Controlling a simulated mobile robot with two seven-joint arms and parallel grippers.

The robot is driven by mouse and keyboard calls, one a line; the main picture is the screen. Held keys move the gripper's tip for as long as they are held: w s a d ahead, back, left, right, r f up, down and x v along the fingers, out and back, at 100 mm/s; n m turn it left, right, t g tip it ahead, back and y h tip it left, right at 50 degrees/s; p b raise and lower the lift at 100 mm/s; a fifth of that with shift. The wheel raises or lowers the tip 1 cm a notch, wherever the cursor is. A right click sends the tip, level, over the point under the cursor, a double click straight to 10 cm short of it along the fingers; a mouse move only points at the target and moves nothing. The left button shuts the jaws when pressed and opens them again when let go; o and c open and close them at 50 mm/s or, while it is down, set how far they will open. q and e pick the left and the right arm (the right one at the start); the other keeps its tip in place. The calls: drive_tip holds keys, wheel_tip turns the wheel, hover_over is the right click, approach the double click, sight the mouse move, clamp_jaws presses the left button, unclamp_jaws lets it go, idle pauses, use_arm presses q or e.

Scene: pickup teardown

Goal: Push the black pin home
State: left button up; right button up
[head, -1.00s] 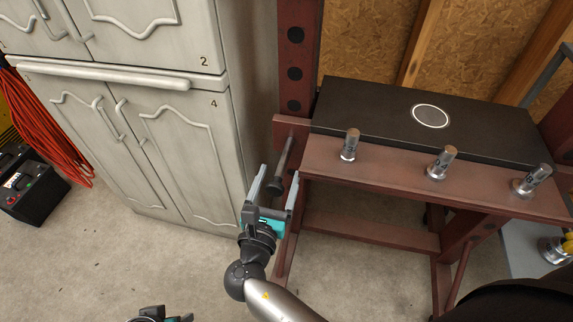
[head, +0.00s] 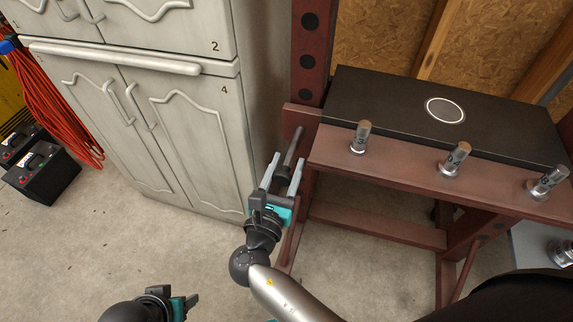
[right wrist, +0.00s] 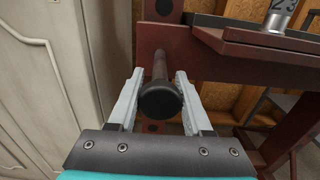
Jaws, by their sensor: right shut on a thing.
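The black pin (head: 293,147) is a dark rod with a wide round head. It sticks out of the left upright of the red-brown press frame, at the left end of its cross beam, with a length of shaft still showing. My right gripper (head: 284,171) is shut on the pin near its head. In the right wrist view the pin's black head (right wrist: 161,101) lies between the two grey fingers (right wrist: 158,100). The pin's far end is hidden in the frame. My left gripper (head: 188,302) shows only partly at the bottom edge; its finger gap is unclear.
The red-brown frame (head: 390,225) bears a black plate (head: 390,108) and several numbered metal cylinders (head: 455,160). A grey cabinet (head: 185,130) stands close at left. A battery (head: 45,172) and orange cable (head: 65,110) lie far left. The floor in front is clear.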

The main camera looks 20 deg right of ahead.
clamp_jaws()
idle(0.7)
